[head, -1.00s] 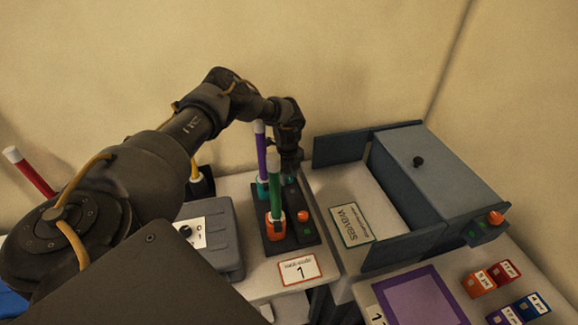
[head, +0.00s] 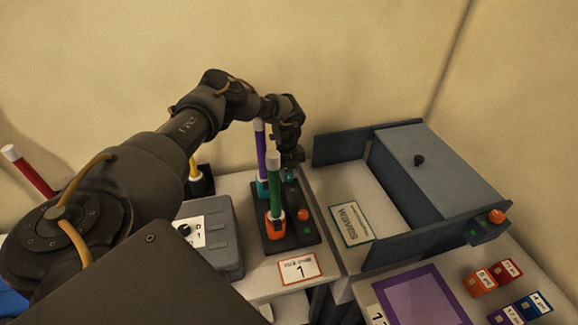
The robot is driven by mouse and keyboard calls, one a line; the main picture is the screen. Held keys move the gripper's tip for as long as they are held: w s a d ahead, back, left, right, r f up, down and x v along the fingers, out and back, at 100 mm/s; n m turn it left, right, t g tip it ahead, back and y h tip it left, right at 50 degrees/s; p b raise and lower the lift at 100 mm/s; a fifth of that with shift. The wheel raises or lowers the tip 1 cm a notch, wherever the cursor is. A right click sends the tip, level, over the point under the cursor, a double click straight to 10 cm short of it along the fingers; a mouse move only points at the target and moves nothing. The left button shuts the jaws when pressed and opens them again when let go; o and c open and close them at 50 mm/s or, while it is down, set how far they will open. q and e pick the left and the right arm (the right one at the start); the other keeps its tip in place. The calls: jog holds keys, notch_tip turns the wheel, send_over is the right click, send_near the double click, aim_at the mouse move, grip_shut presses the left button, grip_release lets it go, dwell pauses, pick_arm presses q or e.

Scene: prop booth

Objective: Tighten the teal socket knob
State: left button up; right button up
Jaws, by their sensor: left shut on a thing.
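The teal knob (head: 290,175) is on the black socket base (head: 283,236), at the right of its far end. My left gripper (head: 289,164) reaches down onto it from above and is shut on it, partly covering it. Left of the knob, the teal socket (head: 262,188) holds an upright purple tube (head: 261,152) with a white cap. Nearer, an orange socket (head: 275,219) holds a green tube (head: 274,180), with an orange knob (head: 303,214) at its right. My right gripper is not in view.
A grey box with a dial (head: 222,245) stands left of the base. A numbered card (head: 300,269) lies in front. To the right are a dark open-fronted case (head: 440,175), a purple mat (head: 418,300) and several small coloured blocks (head: 480,284). A red tube (head: 32,173) stands far left.

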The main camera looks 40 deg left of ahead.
pick_arm(q)
jog(key=m+b, duration=0.1)
jog(key=m, duration=0.3)
jog(key=shift+f+m, duration=0.15)
jog(key=shift+m, duration=0.25)
jog(key=m+b, duration=0.2)
jog(key=m, duration=0.2)
jog(key=m+b, duration=0.1)
jog(key=m, duration=0.4)
jog(key=shift+b, duration=0.3)
jog(key=shift+m+g+b, duration=0.3)
jog(key=shift+m+b, duration=0.2)
jog(key=shift+m, duration=1.8)
jog(key=o, duration=1)
jog(key=shift+c, duration=0.2)
